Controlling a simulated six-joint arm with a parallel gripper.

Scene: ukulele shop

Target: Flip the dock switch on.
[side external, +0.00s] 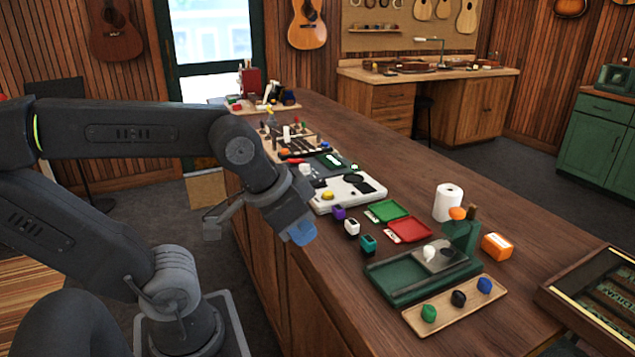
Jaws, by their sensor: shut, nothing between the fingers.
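I cannot tell for sure which part is the dock switch. A white device (350,203) with black areas and a yellow knob (328,195) lies on the long wooden counter, just right of my gripper in the picture. A dark green tray (395,285) nearer the front holds a grey plate with a small white upright piece (429,254). My gripper (302,233), with blue at its tip, is shut and empty. It points down near the counter's left edge, apart from both. The arm end hides a little of the counter.
Purple, white and teal small blocks (352,228) stand between the white device and the green tray. Green and red small trays (409,230), a paper roll (447,203), an orange box (497,246) and a wooden tray of coloured pieces (457,306) lie further right. Bare counter runs along the far side.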

